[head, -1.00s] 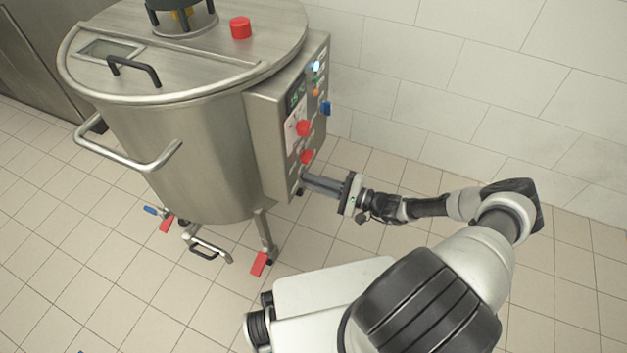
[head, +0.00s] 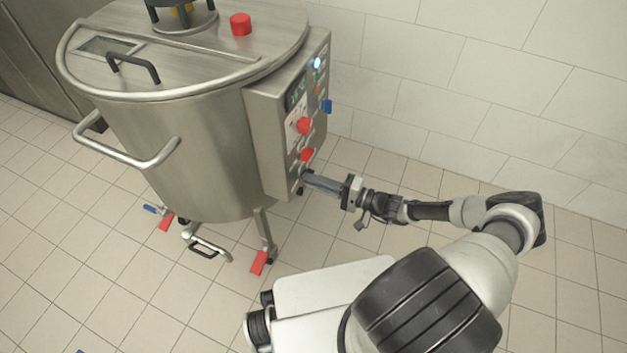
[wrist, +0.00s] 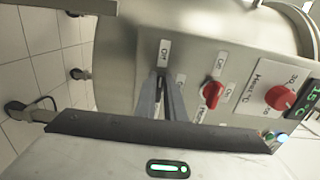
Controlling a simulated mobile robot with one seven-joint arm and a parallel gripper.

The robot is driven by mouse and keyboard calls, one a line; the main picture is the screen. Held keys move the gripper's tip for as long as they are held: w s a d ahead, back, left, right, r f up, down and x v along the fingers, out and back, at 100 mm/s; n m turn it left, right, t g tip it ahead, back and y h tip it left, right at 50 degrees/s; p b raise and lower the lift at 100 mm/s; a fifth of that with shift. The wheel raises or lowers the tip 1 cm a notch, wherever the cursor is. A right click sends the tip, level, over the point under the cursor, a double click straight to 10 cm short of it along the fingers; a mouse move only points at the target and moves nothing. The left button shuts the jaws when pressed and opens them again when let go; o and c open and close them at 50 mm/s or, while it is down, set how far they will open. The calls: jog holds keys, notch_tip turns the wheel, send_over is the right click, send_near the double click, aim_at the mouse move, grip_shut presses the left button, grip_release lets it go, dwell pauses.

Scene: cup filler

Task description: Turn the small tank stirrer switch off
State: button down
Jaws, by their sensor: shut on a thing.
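The small steel tank (head: 205,150) stands at the left in the head view, with a control panel (head: 268,140) on its right side. My gripper (head: 308,178) reaches the lower end of the panel from the right. In the wrist view my gripper (wrist: 163,88) has its fingers close together at the panel, shut on a small switch there. The fingers mostly hide this switch, so its exact position is unclear. A label (wrist: 164,53) reading "Off" shows just beyond the fingertips.
A red switch (wrist: 212,93) and a red heater knob (wrist: 280,98) sit to the right of my fingers in the wrist view. A blue knob (head: 326,107) and a lit lamp (head: 317,63) are higher on the panel. The floor (head: 400,175) behind my arm is clear.

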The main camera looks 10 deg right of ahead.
jog(key=shift+d, duration=0.1)
jog(key=c, duration=1.8)
grip_release()
jog(key=shift+c, duration=0.2)
jog(key=p+v, duration=0.1)
jog(key=v, duration=1.6)
jog(key=shift+s, duration=0.15)
jog(key=shift+d, duration=0.1)
